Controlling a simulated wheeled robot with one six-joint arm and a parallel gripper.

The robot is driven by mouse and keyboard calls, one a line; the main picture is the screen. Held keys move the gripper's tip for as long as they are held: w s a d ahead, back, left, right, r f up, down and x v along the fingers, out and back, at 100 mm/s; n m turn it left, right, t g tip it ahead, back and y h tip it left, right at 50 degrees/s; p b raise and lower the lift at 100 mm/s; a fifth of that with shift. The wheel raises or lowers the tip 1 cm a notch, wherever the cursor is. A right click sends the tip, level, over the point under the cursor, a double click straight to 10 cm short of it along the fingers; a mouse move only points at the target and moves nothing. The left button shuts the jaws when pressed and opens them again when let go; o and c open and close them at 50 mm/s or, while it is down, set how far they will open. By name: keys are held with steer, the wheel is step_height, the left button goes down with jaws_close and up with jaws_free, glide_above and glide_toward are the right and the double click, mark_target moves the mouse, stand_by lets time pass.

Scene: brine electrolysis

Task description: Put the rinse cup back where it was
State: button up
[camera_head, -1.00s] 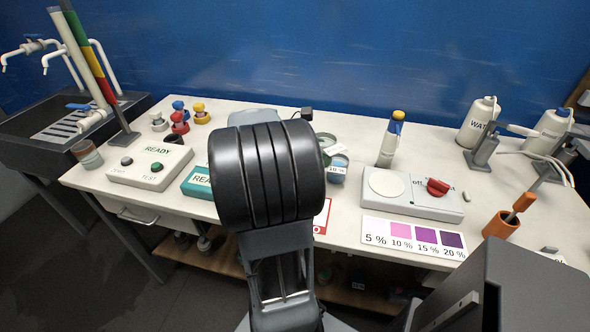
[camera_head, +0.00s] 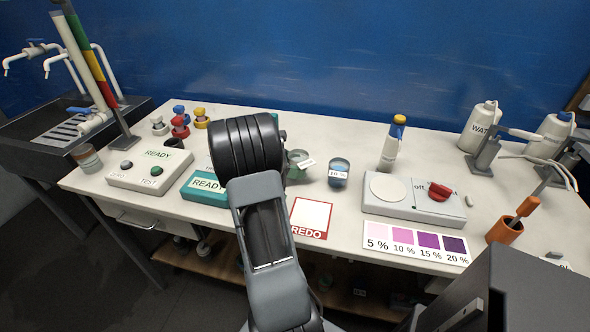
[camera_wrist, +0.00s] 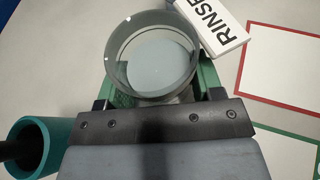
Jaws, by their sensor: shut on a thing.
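The rinse cup (camera_wrist: 152,60) is a clear, round glass vessel with a white tag reading RINSE (camera_wrist: 215,30). My gripper (camera_wrist: 155,88) is shut on it, with green fingers on both sides of the cup.
A red-bordered REDO card (camera_head: 311,217) lies in front. A teal holder (camera_wrist: 30,145) shows at lower left in the wrist view. A stirrer plate (camera_head: 415,198) stands right.

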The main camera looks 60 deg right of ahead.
steer(key=shift+f, duration=0.65)
steer(key=shift+f, duration=0.2)
steer(key=o, duration=1.1)
